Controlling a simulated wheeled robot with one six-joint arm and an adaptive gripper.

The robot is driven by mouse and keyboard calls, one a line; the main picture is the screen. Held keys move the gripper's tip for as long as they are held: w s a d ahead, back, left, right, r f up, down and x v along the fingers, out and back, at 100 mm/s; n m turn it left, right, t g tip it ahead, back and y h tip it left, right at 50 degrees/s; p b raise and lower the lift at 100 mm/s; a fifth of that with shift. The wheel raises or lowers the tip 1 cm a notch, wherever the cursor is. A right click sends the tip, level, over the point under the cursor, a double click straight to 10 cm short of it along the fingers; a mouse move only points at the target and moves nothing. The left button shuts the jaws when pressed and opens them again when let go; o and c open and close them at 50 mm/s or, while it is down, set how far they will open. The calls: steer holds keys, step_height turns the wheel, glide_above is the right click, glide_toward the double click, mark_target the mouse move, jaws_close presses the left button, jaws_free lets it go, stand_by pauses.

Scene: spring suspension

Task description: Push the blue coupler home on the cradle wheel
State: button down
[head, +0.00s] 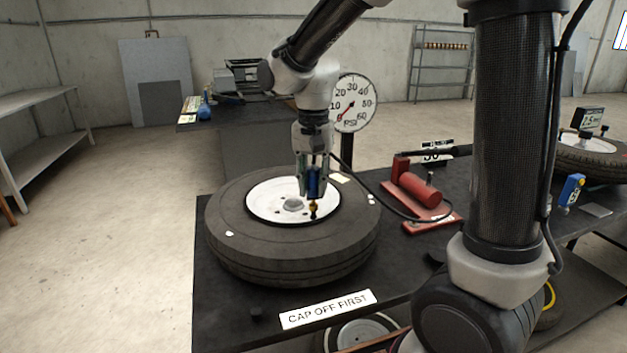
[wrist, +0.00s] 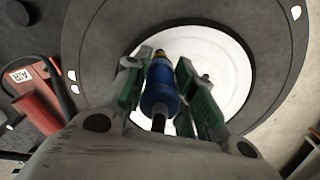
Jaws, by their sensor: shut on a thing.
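The cradle wheel (head: 235,252) lies flat on the dark bench, a black tyre around a white rim (head: 262,203). The wheel's rim also shows in the wrist view (wrist: 232,70). My gripper (head: 313,185) is over the right part of the rim, pointing down. It is shut on the blue coupler (wrist: 160,88), which sits between the green finger pads. The coupler (head: 315,182) stands about upright in the head view. A small yellow-brass piece (head: 313,207) shows just below it, near the rim; I cannot tell how far the coupler sits over the valve.
A red pump (head: 420,190) stands right of the wheel, with a black hose running toward the coupler. A round PSI gauge (head: 352,103) stands behind, its needle near the low end. A "CAP OFF FIRST" label (head: 326,310) is on the bench's front edge. Another wheel (head: 590,160) lies far right.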

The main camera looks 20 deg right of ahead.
mark_target(314, 164)
steer(key=shift+f, duration=0.75)
steer(key=c, duration=1.1)
jaws_free()
steer(key=shift+r, duration=3.45)
